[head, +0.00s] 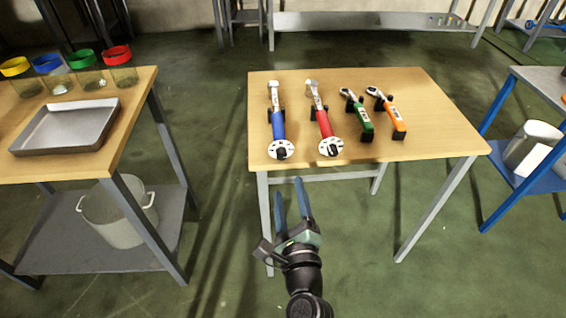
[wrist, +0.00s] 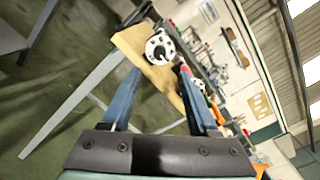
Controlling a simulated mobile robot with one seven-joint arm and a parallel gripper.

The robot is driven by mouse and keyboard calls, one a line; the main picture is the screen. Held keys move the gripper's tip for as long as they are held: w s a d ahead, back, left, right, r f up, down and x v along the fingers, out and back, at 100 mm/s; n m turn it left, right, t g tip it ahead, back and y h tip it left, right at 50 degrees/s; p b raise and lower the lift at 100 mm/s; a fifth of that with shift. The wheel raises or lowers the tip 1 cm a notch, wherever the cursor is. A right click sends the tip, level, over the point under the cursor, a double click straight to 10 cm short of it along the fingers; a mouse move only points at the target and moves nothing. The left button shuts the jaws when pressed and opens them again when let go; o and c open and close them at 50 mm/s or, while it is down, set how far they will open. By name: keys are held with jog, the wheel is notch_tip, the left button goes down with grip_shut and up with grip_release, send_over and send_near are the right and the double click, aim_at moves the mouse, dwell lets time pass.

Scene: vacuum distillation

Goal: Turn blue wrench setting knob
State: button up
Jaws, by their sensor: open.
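The blue wrench (head: 278,127) lies on the wooden table, leftmost of the wrenches, with its handle end towards me. Its setting knob (head: 281,149) is a dark knob on a white disc at the near end, close to the table's front edge. In the wrist view a white disc with a dark centre (wrist: 160,46), apparently this knob, shows ahead between the fingers. My gripper (head: 289,186) is open and empty, in front of the table edge, apart from the knob. Its two blue fingers point towards the table.
A red wrench (head: 324,122) with a similar white disc lies just right of the blue one. Green (head: 359,115) and orange (head: 391,115) wrenches lie further right. The wooden table (head: 430,135) is bare on its right. A table with a metal tray (head: 67,127) stands left.

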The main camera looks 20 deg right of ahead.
aim_at(282, 157)
jog(key=b+x, duration=0.2)
jog(key=x, duration=0.7)
jog(key=shift+w, duration=0.35)
grip_shut()
